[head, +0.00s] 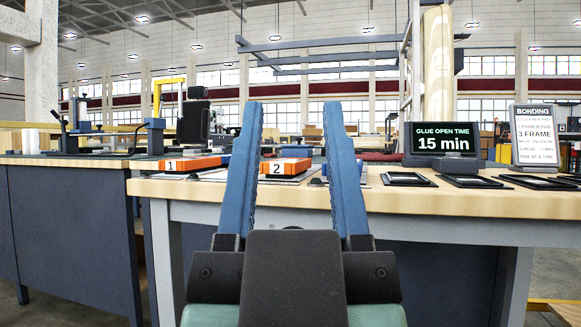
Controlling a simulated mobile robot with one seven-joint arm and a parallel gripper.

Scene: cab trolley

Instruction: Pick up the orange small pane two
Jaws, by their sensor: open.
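The orange small pane two (294,163) is a flat orange piece with a white "2" label on its front. It lies on a grey sheet on the wooden bench (445,198). It shows between the two blue fingers of my gripper (292,106), beyond them. The gripper is open and empty, with its fingers apart and pointing forward. The left finger covers part of the sheet. A similar orange pane one (190,163) with a "1" label lies to the left.
Several dark frames (407,179) lie flat on the bench to the right. Behind them stand a "GLUE OPEN TIME 15 min" display (443,140) and a "BONDING" sign (538,137). A dark-sided bench (65,235) with clamping equipment stands at the left.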

